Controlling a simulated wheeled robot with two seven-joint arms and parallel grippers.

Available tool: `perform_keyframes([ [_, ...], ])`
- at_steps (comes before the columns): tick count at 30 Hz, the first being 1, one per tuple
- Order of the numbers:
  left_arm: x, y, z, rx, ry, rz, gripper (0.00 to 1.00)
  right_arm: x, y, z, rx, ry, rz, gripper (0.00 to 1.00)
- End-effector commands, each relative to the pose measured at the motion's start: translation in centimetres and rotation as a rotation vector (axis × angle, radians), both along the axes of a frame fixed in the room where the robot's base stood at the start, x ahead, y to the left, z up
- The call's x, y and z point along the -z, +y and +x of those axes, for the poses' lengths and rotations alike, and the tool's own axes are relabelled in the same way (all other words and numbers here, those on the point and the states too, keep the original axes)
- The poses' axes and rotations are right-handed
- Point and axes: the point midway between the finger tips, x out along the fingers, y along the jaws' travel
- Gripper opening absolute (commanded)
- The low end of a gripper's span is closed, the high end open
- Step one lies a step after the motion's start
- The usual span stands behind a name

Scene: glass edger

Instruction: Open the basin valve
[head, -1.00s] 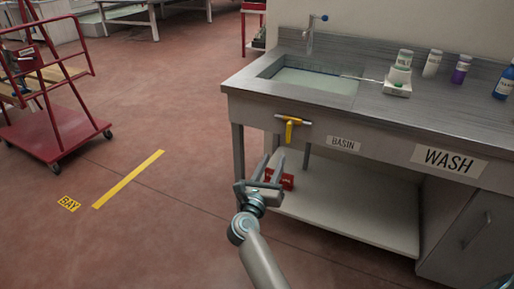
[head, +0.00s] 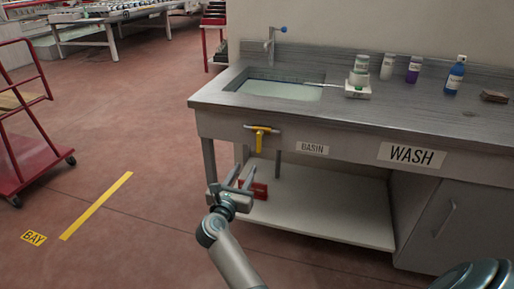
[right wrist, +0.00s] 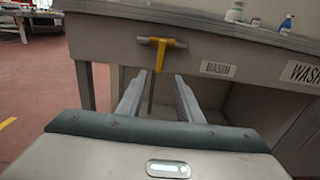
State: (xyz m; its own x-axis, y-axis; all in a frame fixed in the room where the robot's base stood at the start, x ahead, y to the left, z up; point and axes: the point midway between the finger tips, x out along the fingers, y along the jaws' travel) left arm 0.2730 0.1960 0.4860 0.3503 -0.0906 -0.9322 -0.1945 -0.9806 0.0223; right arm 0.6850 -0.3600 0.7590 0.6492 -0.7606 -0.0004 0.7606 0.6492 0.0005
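The basin valve (head: 260,139) is a yellow handle hanging downward from a short grey pipe on the front of the wash bench, left of the BASIN label (head: 312,149). It also shows in the right wrist view (right wrist: 160,56), ahead of the fingers and near the middle. My right gripper (head: 239,172) is open and empty, below and a little left of the handle in the head view, apart from it. Its two fingers (right wrist: 160,90) stand apart in the right wrist view. The sunken basin (head: 280,90) holds pale water under a tap (head: 271,45). My left gripper is not in view.
The wash bench (head: 350,120) has a lower shelf (head: 330,210) with a red box (head: 258,189). A red cart (head: 30,140) is at the left. The floor between is clear.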

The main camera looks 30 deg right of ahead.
Motion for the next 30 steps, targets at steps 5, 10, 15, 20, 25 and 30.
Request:
perform_keyframes([
  [5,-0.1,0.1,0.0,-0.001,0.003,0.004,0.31,-0.1,-2.3,2.0,0.001,0.000,-0.004,0.33],
  [10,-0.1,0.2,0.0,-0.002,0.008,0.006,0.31,-0.1,-4.7,4.0,0.001,0.001,-0.005,0.33],
  [15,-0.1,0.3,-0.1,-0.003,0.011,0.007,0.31,-0.2,-7.1,6.0,0.001,0.000,-0.004,0.33],
  [20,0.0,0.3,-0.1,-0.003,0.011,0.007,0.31,-0.1,-9.1,7.7,0.002,0.001,-0.003,0.33],
  [25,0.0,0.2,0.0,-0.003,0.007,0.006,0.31,0.0,-10.5,9.0,0.000,0.001,-0.002,0.33],
  [30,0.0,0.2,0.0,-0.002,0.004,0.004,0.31,0.0,-11.2,9.6,0.000,0.001,-0.002,0.33],
])
